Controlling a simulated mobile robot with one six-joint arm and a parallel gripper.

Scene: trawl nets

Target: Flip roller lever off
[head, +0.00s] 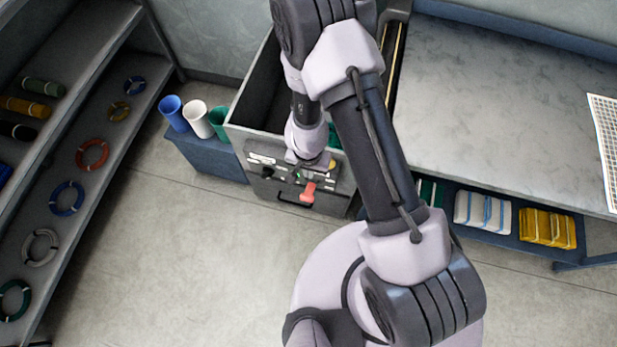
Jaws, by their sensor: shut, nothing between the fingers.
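A dark control panel (262,172) is on the front of a grey open-topped machine. A red lever or handle (308,192) stands out at the panel's lower right. A small green part and a yellow part (332,164) also show there. I cannot read the labels, so I cannot tell which control is the roller lever. My gripper (299,174) is at the panel, just up and left of the red lever. It is shut and holds nothing. My wrist hides part of the panel, and I cannot tell whether the fingers touch a control.
A grey worktable (490,110) stands to the right, with folded white netting (482,210) and yellow netting (548,228) on a shelf below. Blue, white and green cups sit on a blue stand (205,153). A rack (75,195) with coils is at left. The floor in front is clear.

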